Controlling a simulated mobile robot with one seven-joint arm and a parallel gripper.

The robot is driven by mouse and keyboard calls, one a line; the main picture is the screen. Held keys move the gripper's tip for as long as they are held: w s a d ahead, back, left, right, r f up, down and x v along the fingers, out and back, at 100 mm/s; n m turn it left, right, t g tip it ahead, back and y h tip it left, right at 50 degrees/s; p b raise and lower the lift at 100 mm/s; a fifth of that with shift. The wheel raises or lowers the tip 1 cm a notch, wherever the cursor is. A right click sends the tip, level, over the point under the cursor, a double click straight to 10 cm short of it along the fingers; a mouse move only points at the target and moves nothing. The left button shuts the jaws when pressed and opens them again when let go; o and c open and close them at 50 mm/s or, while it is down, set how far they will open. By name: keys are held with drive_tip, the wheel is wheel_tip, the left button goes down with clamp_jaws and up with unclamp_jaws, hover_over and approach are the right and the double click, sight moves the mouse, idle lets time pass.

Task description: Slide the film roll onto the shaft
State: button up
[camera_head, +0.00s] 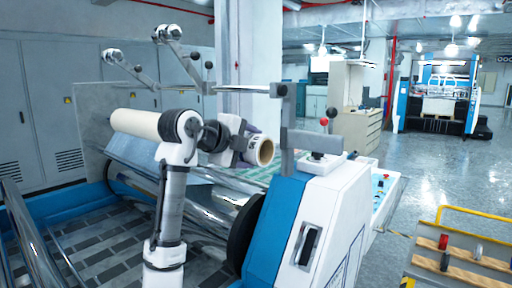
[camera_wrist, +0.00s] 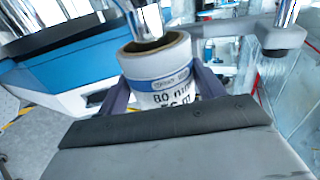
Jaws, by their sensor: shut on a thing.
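My gripper (camera_head: 238,143) is shut on a film roll (camera_head: 259,152), a short cream-rimmed tube with a hollow core. In the head view the roll's open end faces right and looks empty. In the wrist view my dark fingers (camera_wrist: 163,92) press the roll (camera_wrist: 160,78) from both sides, and its white label reads about "80 mm". A chrome rod (camera_wrist: 146,18), seemingly the shaft, lines up with the roll's hole in the wrist view. I cannot tell whether its tip is inside the hole or only behind it.
A long cream roll (camera_head: 135,122) lies across the machine, left of my arm. A blue-and-white housing (camera_head: 305,225) with a grey bracket (camera_head: 290,115) stands close right of the held roll. A wooden rack (camera_head: 465,262) is at the lower right, with open floor beyond.

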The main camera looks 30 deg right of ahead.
drive_tip(key=shift+w+a, duration=1.05)
drive_tip(key=shift+w, duration=2)
drive_tip(key=shift+w+a, duration=1.1)
drive_tip(key=shift+w, duration=2)
drive_tip(key=shift+w+a, duration=1.05)
drive_tip(key=shift+w, duration=2)
drive_tip(key=o, duration=1.1)
